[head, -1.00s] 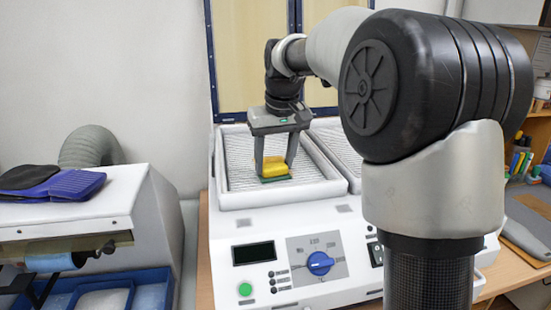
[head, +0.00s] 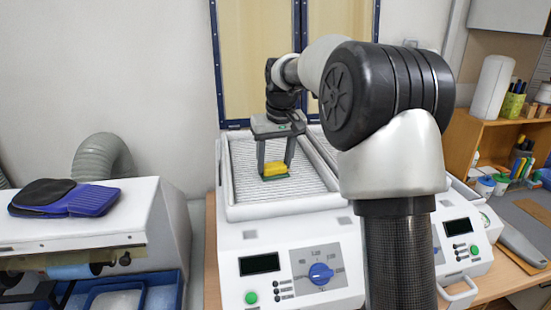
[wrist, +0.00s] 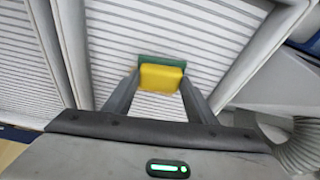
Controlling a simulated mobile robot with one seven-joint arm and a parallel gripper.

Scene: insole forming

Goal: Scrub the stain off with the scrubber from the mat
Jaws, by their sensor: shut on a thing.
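My gripper (head: 275,165) is shut on a scrubber (head: 276,169) with a yellow body and a green underside. The scrubber also shows between the fingers in the wrist view (wrist: 161,76). It is over the ribbed white surface of the left tray (head: 242,170) on the white machine; I cannot tell whether it touches that surface. The mat cannot be told for certain in these views.
The tray has a raised white rim (head: 290,207). A second ribbed tray lies to its right, partly behind my arm. Shelves with bottles and pens (head: 515,100) are at right.

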